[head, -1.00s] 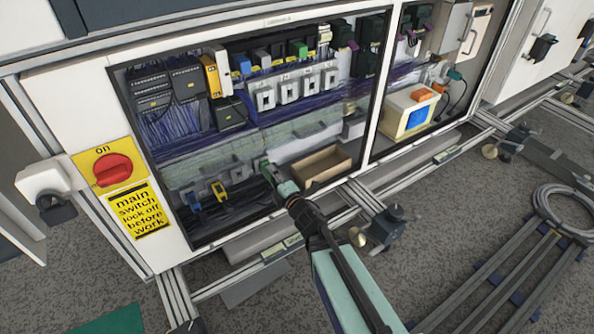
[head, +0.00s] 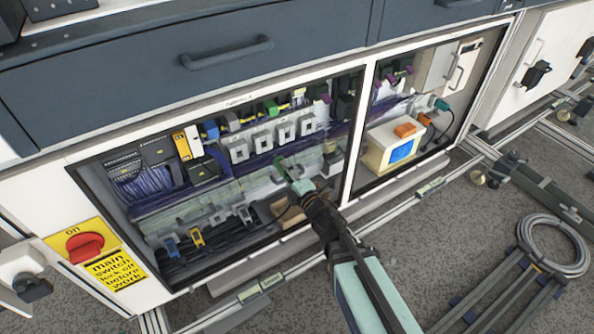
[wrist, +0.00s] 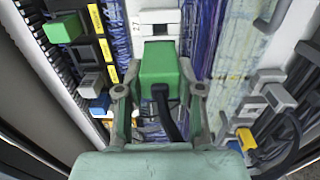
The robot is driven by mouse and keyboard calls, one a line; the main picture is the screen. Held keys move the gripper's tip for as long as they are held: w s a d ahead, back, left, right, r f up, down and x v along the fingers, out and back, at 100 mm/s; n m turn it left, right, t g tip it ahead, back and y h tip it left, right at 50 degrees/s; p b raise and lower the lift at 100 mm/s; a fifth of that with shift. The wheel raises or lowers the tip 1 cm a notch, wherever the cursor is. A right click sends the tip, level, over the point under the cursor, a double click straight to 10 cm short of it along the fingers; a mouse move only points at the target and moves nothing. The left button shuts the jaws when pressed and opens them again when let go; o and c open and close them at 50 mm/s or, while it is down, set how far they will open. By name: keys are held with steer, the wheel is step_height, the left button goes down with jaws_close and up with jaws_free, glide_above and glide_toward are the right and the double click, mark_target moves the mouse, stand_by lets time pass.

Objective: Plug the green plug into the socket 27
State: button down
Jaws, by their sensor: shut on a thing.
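The green plug (wrist: 160,68) is between the two fingers of my gripper (wrist: 160,92), which is shut on it. A dark cable runs back from the plug. In the head view my gripper (head: 292,178) reaches into the open cabinet, below the row of pale square sockets (head: 285,133). In the wrist view a white socket (wrist: 160,17) lies straight ahead of the plug; I cannot tell whether they touch. Another green plug (wrist: 62,28) sits in a row at the left.
Blue and black plugs with yellow labels line the left of the wrist view. A grey plug (wrist: 278,97) and a yellow one (wrist: 245,138) are at the right. A cardboard box (head: 290,214) lies below my gripper. The cabinet frame (head: 357,130) stands to its right.

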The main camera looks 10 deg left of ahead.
mark_target(274, 156)
steer(key=shift+p+x, duration=0.45)
steer(key=shift+x, duration=1.9)
steer(key=shift+s, duration=0.1)
steer(key=shift+a, duration=0.1)
steer(key=shift+w+a, duration=0.2)
steer(key=shift+w, duration=0.05)
steer(key=shift+w+b, duration=0.1)
steer(key=shift+b, duration=0.3)
steer(key=shift+w+a, duration=0.35)
steer(key=shift+a, duration=0.1)
steer(key=shift+w+a, duration=0.5)
steer(key=shift+w, duration=0.05)
steer(key=shift+c, duration=2.1)
jaws_free()
